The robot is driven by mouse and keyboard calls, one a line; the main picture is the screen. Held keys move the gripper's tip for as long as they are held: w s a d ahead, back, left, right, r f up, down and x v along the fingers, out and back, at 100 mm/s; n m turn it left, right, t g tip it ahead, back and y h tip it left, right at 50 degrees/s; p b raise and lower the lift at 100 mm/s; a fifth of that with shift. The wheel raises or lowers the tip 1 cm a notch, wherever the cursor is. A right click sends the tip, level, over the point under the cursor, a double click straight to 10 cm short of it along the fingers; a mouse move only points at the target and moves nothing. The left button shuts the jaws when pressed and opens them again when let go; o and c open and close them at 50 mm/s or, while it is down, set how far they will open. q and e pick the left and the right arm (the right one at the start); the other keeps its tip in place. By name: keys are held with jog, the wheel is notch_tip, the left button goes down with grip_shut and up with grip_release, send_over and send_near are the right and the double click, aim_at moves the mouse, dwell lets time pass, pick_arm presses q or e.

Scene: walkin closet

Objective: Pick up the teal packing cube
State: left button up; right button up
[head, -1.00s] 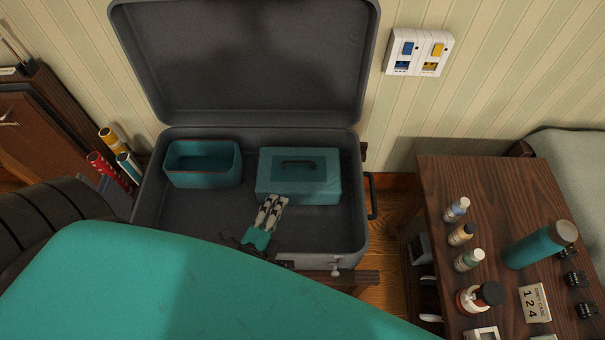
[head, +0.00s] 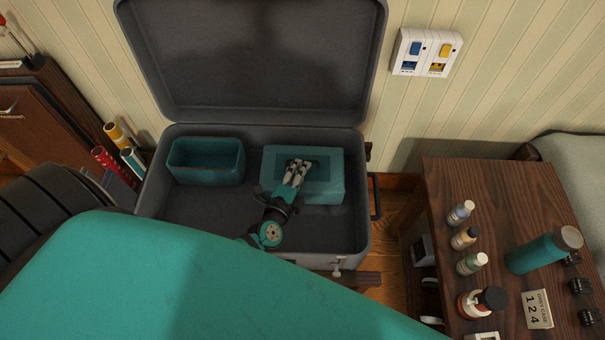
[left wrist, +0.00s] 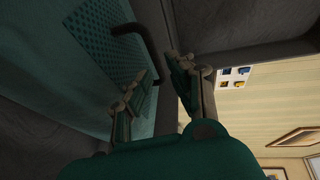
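The teal packing cube (head: 325,188) is a closed box with a dark mesh panel on top. It lies in the right half of the open grey suitcase (head: 210,205). My left gripper (head: 298,164) is over the cube's top and covers its handle in the head view. In the left wrist view the cube (left wrist: 60,95) fills the left side, and its dark handle (left wrist: 132,32) shows just ahead of the fingertips. The left gripper's fingers (left wrist: 162,75) are apart with nothing held between them. My right gripper is not in view.
An open teal bin (head: 205,172) stands left of the cube. The raised suitcase lid (head: 250,60) is behind. A wooden table (head: 500,200) with several small bottles and a teal flask (head: 543,251) is to the right. Rolled tubes (head: 117,140) stand at the left.

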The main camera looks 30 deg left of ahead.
pick_arm(q)
jog(key=x, duration=0.5)
jog(key=shift+s+a+f, duration=0.1)
jog(key=shift+f, duration=0.05)
grip_shut()
jog(key=shift+s, duration=0.1)
